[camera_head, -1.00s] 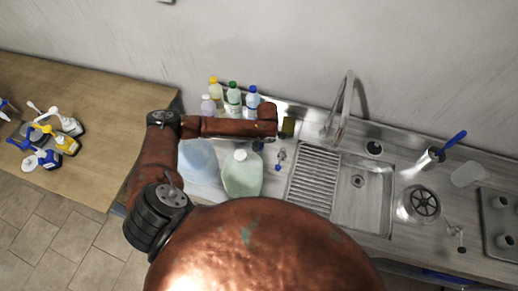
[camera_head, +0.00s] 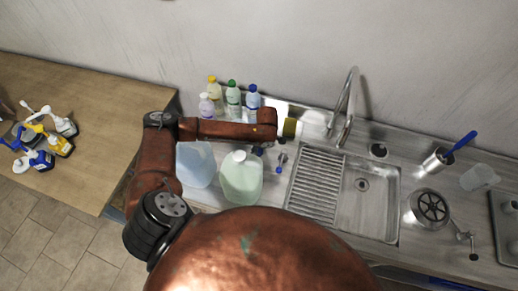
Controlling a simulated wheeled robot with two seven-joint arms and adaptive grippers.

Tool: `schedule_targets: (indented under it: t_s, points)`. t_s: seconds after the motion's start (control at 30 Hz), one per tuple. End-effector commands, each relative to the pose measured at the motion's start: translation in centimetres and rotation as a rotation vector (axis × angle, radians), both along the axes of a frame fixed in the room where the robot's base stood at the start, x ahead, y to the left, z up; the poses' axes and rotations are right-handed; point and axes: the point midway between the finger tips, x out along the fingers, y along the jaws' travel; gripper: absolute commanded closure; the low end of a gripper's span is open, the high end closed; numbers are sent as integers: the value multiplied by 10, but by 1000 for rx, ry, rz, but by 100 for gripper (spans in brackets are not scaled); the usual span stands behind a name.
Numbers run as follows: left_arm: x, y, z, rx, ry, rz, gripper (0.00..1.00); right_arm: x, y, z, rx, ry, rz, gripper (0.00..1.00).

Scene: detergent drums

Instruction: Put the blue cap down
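My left arm comes in from the left and reaches right across the drums. Its end covers most of my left gripper (camera_head: 258,149), a small dark shape with a hint of blue just below the arm; its fingers cannot be made out. I cannot clearly pick out the blue cap. A pale blue drum (camera_head: 195,165) stands under the arm, its top hidden. A pale green drum (camera_head: 242,180) with a white cap stands to its right. A small metal piece with a blue end (camera_head: 279,168) is right of the green drum. My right gripper is not in view.
Several bottles (camera_head: 233,98) stand behind the arm by the wall. A yellow and dark block (camera_head: 290,127) lies right of the arm's end. The sink (camera_head: 368,195), ribbed drainer (camera_head: 316,185) and faucet (camera_head: 346,108) are to the right. A wooden table (camera_head: 95,110) with spray bottles is left.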

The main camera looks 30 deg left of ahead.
Motion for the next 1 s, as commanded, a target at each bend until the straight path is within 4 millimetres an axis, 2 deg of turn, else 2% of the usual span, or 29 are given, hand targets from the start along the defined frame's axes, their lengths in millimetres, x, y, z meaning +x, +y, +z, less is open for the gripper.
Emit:
schedule_targets:
  t_s: [0.13,0.47,0.63,1.0]
  points:
    - [0,0,0,0,0,0,51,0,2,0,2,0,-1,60]
    - [1,0,4,0,-2,0,51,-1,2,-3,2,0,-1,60]
    - [0,-4,27,-1,-2,0,51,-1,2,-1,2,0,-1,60]
    - [-2,-14,100,0,-2,0,51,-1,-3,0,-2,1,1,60]
